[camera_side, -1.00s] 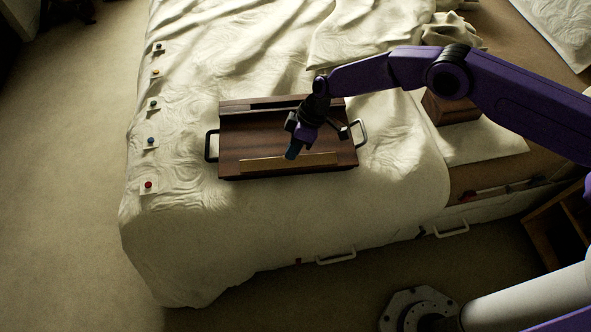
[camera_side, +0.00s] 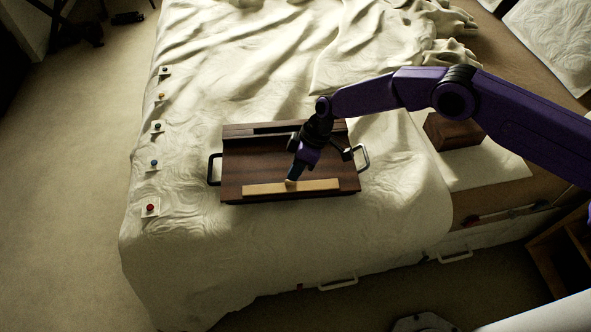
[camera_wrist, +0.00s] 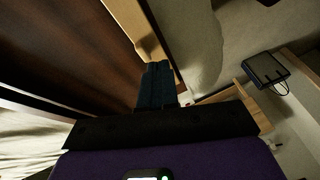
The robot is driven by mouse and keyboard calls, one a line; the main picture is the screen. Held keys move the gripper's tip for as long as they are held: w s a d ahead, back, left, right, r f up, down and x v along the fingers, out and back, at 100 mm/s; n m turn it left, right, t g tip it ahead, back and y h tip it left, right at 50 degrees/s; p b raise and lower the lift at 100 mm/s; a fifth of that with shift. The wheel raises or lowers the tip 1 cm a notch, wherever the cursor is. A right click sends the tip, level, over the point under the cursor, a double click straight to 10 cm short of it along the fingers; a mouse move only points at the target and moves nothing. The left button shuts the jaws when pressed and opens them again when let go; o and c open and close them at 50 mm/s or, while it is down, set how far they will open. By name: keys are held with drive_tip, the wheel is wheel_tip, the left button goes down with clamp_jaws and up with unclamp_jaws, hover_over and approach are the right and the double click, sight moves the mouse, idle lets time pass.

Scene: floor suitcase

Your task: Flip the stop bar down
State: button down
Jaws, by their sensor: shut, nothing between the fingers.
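The bar also shows at the top of the wrist view (camera_wrist: 126,22). My gripper (camera_side: 291,181) points down at the middle of the bar, its dark fingertips at or just above the bar's back edge; I cannot tell whether they touch. In the wrist view my gripper (camera_wrist: 158,66) is shut with nothing between the fingers. The bar's hinge is not visible.
The rumpled cream bedspread (camera_side: 400,215) surrounds the tray. Several small colored buttons on white squares, one red (camera_side: 150,208), line the bed's left side. A dark wooden box (camera_side: 452,131) stands to the right, under my arm. The floor at left is mostly clear.

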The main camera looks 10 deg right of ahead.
sight(295, 186)
drive_tip(key=w+d+r, duration=0.4)
drive_tip(key=w+r, duration=0.3)
drive_tip(key=r, duration=0.1)
drive_tip(key=shift+w+d+r, duration=0.25)
drive_tip(key=shift+w+r, duration=0.1)
drive_tip(key=shift+r, duration=0.1)
idle(0.5)
drive_tip(key=s+d+r+m+h, duration=0.1)
drive_tip(key=s+d+r, duration=0.4)
drive_tip(key=s+r, duration=0.4)
drive_tip(key=s+d+r+h, duration=0.1)
drive_tip(key=s+d+r, duration=0.5)
drive_tip(key=s+r, duration=0.35)
drive_tip(key=s+d+r+t+h, duration=0.1)
drive_tip(key=s+d+r+h, duration=0.1)
drive_tip(key=s+d, duration=2)
drive_tip(key=shift+d+r+m, duration=0.15)
drive_tip(key=shift+d+m, duration=0.15)
drive_tip(key=shift+d, duration=0.45)
